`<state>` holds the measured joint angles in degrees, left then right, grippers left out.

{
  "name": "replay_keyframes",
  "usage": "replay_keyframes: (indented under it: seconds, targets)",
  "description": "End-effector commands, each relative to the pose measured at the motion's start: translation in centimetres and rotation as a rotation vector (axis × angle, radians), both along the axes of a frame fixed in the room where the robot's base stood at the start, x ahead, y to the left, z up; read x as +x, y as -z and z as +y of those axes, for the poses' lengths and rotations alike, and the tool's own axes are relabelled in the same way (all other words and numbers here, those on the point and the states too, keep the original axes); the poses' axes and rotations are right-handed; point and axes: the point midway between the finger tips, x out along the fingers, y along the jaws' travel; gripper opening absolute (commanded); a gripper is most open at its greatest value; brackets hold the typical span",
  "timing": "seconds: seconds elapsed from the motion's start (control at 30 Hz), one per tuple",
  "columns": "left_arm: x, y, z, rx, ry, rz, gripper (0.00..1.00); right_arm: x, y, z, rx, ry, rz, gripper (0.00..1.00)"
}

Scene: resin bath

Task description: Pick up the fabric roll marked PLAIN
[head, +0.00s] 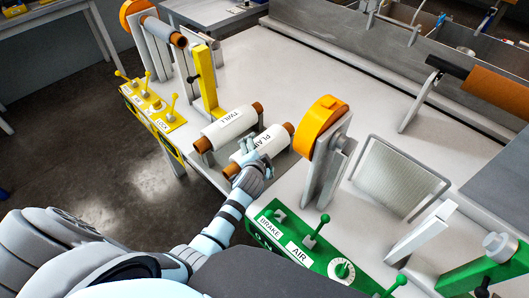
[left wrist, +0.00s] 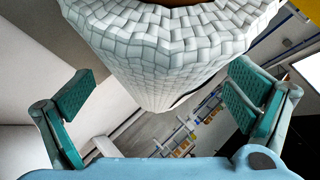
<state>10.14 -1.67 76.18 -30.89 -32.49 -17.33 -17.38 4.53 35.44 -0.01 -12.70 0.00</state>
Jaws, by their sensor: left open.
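The fabric roll marked PLAIN (head: 274,139) is white with brown core ends. It lies on grey supports near the table's front edge, beside a similar roll marked TWILL (head: 228,124). My left gripper (head: 255,165) is at the near side of the PLAIN roll, overlapping part of it in the head view. In the left wrist view, a white woven roll (left wrist: 165,45) looms very close, between and above the two spread teal fingers (left wrist: 163,103). The fingers stand apart from it on both sides. My right gripper is not in view.
An orange wheel on a grey post (head: 321,122) stands right of the rolls. A green panel (head: 300,240) with BRAKE and AIR labels is in front. A yellow post (head: 207,85) and yellow lever panel (head: 155,112) are at left. The table behind (head: 270,75) is clear.

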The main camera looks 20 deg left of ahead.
Motion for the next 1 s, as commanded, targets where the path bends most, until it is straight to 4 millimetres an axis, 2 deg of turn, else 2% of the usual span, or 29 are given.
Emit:
replay_keyframes:
  seconds: [0.03, 0.2, 0.73, 1.0]
  targets:
    - [0.1, 0.5, 0.1, 0.001, -0.001, -0.001, 0.98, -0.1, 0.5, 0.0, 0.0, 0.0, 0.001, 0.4]
    - [0.0, 0.0, 0.4, 0.0, -0.005, -0.001, 0.98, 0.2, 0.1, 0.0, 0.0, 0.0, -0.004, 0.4]
    - [0.1, -0.1, 0.3, -0.001, -0.003, -0.003, 0.14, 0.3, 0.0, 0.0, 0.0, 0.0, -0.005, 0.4]
    - [0.3, -0.7, 0.3, 0.001, -0.001, -0.014, 0.13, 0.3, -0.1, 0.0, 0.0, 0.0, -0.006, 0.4]
